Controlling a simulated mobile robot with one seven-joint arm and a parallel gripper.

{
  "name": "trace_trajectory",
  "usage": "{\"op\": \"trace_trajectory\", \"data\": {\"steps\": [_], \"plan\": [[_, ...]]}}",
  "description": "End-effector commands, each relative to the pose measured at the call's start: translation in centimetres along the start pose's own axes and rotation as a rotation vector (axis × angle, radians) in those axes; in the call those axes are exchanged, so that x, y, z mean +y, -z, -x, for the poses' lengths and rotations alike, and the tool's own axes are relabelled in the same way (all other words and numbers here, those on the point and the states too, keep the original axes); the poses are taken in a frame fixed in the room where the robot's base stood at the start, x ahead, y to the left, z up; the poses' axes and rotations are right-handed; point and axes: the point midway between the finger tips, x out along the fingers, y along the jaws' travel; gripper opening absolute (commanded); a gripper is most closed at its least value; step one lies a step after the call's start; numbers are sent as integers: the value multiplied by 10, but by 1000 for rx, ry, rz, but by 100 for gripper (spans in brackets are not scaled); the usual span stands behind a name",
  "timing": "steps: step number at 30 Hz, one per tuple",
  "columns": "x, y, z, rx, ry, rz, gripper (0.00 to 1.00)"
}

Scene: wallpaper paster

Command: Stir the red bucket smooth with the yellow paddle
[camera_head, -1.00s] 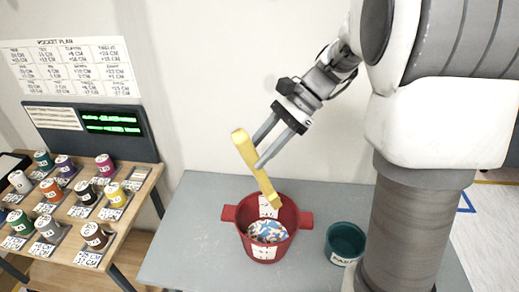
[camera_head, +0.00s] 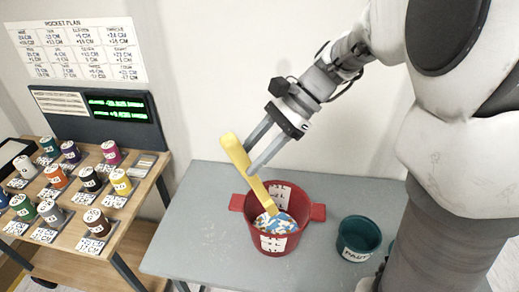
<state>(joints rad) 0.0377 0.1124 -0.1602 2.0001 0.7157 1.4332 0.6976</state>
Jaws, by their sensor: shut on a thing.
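The red bucket (camera_head: 270,247) stands on the grey table, with two side handles and white labels. Inside it is a lumpy-looking mix (camera_head: 283,221) of blue, white and brown patches. My gripper (camera_head: 250,160) is above the bucket, shut on the yellow paddle (camera_head: 240,160). The paddle is tilted, its upper end to the left and its lower end down inside the bucket at the mix. How deep its tip goes into the mix is not clear.
A teal pot (camera_head: 358,238) stands right of the bucket, near my arm's column. The grey table (camera_head: 190,220) is clear left of the bucket. A wooden rack (camera_head: 130,205) with several labelled colour pots and a display (camera_head: 118,105) stands at left.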

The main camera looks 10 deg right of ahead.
Motion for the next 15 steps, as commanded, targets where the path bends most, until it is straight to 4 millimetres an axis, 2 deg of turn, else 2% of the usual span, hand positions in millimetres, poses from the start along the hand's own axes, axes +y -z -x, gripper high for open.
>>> {"op": "trace_trajectory", "data": {"steps": [7,15], "plan": [[10,-3,-26,0,0,2,0],[9,22,-35,0,1,-1,0]]}}
